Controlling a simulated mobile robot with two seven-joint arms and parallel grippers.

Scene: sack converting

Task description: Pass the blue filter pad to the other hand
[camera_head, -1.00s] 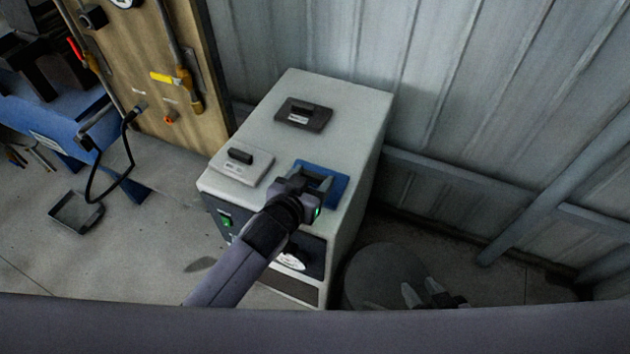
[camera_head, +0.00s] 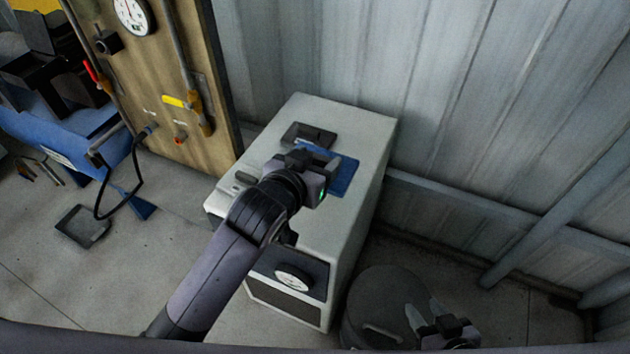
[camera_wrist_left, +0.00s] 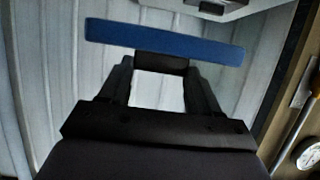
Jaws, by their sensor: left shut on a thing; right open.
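The blue filter pad (camera_head: 346,178) is a flat blue plate. In the left wrist view the pad (camera_wrist_left: 165,40) is seen nearly edge-on, with a dark handle on its near side. My left gripper (camera_head: 318,163) is shut on that handle; its fingers (camera_wrist_left: 160,66) lie on either side of it. In the head view the gripper hides part of the pad, which appears raised over the pale cabinet top. My right gripper (camera_head: 425,316) is open and empty at the lower right, in front of a dark drum, well apart from the pad.
The pale cabinet (camera_head: 360,120) carries a dark grey pad (camera_head: 308,136) at its back; a light pad is mostly hidden behind my left arm. The grey drum (camera_head: 375,300) stands right of the cabinet. A corrugated wall (camera_head: 430,90) runs behind. A gauge board (camera_head: 165,75) stands at the left.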

